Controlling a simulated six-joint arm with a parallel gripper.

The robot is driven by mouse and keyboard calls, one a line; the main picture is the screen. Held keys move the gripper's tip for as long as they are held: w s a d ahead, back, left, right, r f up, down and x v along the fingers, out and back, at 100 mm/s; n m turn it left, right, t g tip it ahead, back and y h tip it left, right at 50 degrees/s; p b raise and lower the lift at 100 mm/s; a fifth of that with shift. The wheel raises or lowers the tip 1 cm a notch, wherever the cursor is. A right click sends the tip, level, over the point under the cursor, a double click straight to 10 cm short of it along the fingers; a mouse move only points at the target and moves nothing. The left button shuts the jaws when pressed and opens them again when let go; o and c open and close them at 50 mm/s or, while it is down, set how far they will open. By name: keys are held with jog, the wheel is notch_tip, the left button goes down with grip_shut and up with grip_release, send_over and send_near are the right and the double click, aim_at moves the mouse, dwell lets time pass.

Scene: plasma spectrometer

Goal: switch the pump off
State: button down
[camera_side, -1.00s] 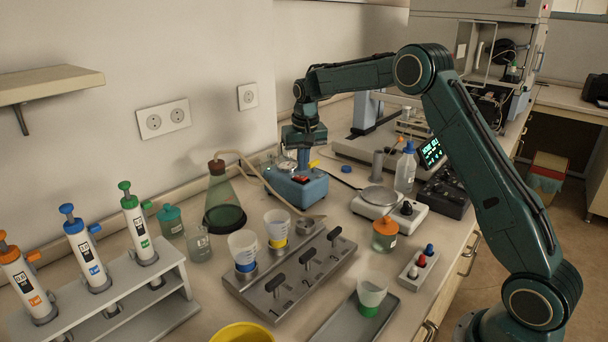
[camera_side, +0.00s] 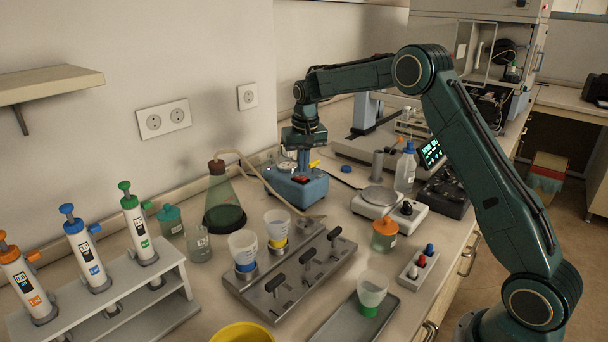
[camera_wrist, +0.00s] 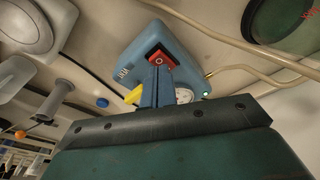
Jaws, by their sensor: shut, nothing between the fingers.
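The pump is a blue box (camera_side: 312,190) at the back of the bench, below my gripper (camera_side: 303,171). A red switch (camera_side: 300,179) sits on its top. In the wrist view the pump (camera_wrist: 128,52) shows with the red switch (camera_wrist: 160,54) marked with a small white ring. My gripper (camera_wrist: 158,67) is shut and empty, pointing down, with its fingertips at the switch and hiding part of it. Whether they touch it I cannot tell. A small green light (camera_wrist: 206,93) glows at the pump's edge, beside a round white gauge (camera_wrist: 184,95).
A tan hose links the pump to a conical flask (camera_side: 222,200) at its left. A yellow lever (camera_wrist: 133,95) projects from the pump near my fingers. A balance (camera_side: 378,197) stands to the right. A steel rack (camera_side: 265,298) with cups lies in front.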

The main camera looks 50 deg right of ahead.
aim_at(303, 178)
jog(key=shift+f, duration=0.9)
dwell(0.8)
jog(key=shift+r, duration=3.55)
